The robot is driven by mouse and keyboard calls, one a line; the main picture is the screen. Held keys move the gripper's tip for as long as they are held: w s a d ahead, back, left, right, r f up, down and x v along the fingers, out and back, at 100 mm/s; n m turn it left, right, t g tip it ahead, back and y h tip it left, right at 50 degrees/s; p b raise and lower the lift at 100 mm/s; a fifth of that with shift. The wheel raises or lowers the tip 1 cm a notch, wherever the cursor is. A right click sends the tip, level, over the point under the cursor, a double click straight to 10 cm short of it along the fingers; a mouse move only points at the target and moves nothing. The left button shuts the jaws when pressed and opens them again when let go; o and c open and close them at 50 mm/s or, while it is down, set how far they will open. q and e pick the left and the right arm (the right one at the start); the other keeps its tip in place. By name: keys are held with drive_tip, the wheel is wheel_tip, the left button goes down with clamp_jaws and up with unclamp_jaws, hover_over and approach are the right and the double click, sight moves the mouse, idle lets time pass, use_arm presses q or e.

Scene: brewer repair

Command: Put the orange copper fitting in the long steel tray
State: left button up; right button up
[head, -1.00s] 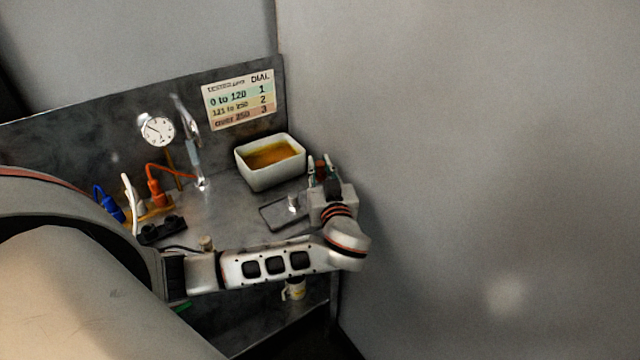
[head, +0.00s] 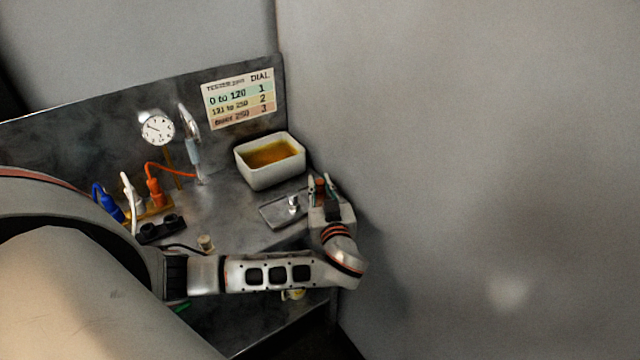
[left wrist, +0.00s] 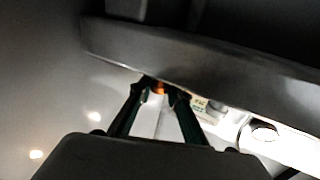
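My left gripper (head: 321,184) is at the right end of the bench, just right of the small grey steel tray (head: 270,218). A small orange-red piece, seemingly the copper fitting (head: 320,183), sits between its fingertips. In the left wrist view, the orange fitting (left wrist: 158,88) shows between the tips of the two dark fingers (left wrist: 161,92), which close in on it. Most of the fitting is hidden by the fingers. A small shiny metal part (head: 293,203) is in the tray. My right gripper is not in view.
A white dish of amber liquid (head: 270,155) stands behind the tray. Blue, white and orange plugs (head: 130,200), a black socket block (head: 160,230) and a gauge (head: 158,130) are to the left. A grey wall (head: 450,180) is close on the right.

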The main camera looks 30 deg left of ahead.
use_arm(q)
drive_tip(key=o, duration=0.3)
drive_tip(key=shift+o, duration=0.2)
drive_tip(key=shift+r, duration=0.1)
drive_tip(key=shift+r+p, duration=0.2)
drive_tip(key=shift+p, duration=0.1)
drive_tip(key=b+v, duration=0.1)
drive_tip(key=v, duration=1.1)
drive_tip(key=shift+b, duration=0.3)
